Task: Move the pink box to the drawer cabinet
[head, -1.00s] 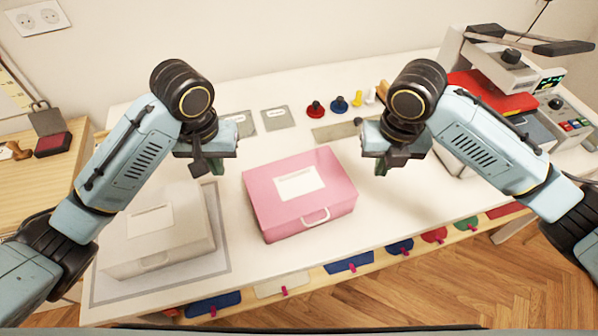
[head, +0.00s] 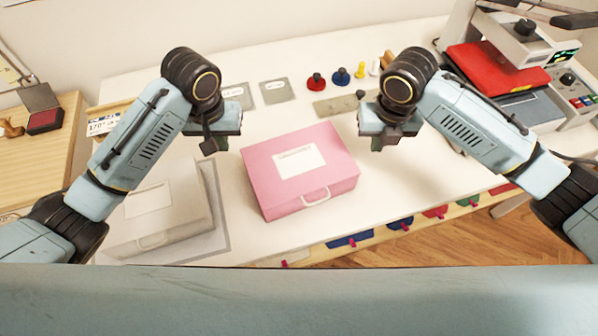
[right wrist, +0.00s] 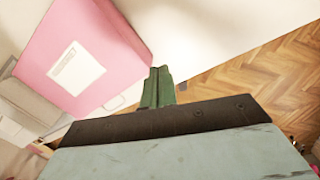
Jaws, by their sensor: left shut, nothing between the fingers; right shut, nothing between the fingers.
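The pink box (head: 310,185), with a white label and a handle on its front, sits on the white table between my two grippers. It also shows at the upper left of the right wrist view (right wrist: 110,35). My left gripper (head: 211,143) is shut and empty, above the table to the left of the box. My right gripper (head: 379,142) is shut and empty, above the table to the right of the box; its green fingers show together in the right wrist view (right wrist: 158,88). Neither gripper touches the box as far as I can see. I cannot make out the drawer cabinet for certain.
A white box (head: 160,222) on a grey mat stands left of the pink box. Several stamps, including a red one (head: 316,82), stand at the back. A heat press with a red pad (head: 497,68) is at the back right. Coloured drawers line the table's front edge.

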